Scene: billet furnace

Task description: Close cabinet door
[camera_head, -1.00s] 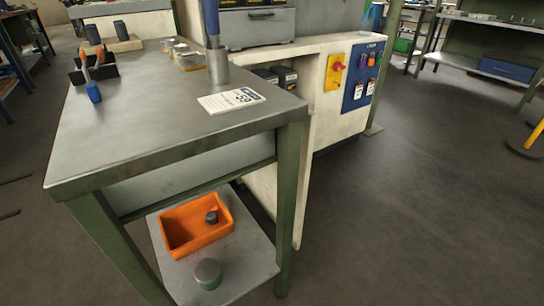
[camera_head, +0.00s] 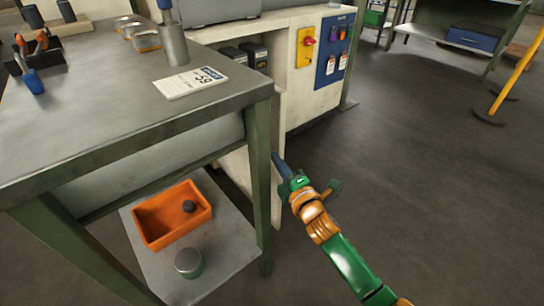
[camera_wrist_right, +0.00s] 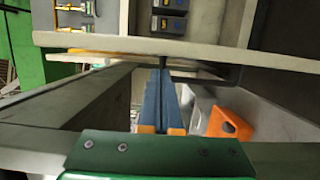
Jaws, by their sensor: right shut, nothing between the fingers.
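The cabinet door (camera_head: 279,115) is a cream panel standing open from the cream cabinet (camera_head: 307,95), seen nearly edge-on behind the table's near right leg. My right gripper (camera_head: 277,160) is beside the door, its blue fingers reaching its edge. In the right wrist view the door (camera_wrist_right: 235,57) crosses the upper part. The shut, empty fingers (camera_wrist_right: 164,75) point at it, with their tips close to or against it; I cannot tell if they touch. Dark modules (camera_head: 245,54) show in the cabinet opening. My left gripper is not in view.
A grey metal table (camera_head: 110,110) with green legs stands left of the door. Its lower shelf (camera_head: 225,245) holds an orange bin (camera_head: 160,225) and a round tin (camera_head: 188,262). A yellow post (camera_head: 515,75) stands far right.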

